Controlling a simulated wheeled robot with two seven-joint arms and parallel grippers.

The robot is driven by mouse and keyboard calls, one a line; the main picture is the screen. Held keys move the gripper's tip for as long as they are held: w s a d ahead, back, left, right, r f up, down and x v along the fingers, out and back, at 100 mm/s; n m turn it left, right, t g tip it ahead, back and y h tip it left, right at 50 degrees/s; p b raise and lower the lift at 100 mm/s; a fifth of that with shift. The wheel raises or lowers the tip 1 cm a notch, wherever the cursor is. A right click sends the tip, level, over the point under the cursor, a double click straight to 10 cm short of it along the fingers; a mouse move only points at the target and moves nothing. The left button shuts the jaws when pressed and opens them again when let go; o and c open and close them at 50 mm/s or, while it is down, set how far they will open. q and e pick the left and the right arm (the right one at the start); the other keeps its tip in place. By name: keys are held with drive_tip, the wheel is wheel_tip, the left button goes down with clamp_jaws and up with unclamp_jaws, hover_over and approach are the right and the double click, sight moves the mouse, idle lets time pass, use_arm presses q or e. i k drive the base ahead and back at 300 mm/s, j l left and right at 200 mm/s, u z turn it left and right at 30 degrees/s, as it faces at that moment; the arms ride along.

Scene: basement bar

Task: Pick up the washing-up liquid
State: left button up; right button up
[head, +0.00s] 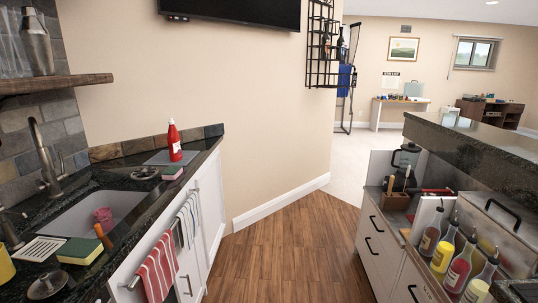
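A red bottle (174,142) with a pale label and a narrow top stands upright at the far end of the left counter, on a grey mat. It may be the washing-up liquid, but its label is too small to read. A yellow object (5,266), cut off by the left edge, stands near the sink; I cannot tell what it is. Neither of my grippers is in view.
The left counter (128,161) holds a sink (95,215) with a pink cup, a tap and sponges. Striped towels (158,270) hang below. On the right, several squeeze bottles (459,270) stand by cabinets. The wooden floor (285,240) between is clear.

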sight(173, 137)
drive_tip(key=u, duration=0.9)
drive_tip(key=k+j, duration=0.05)
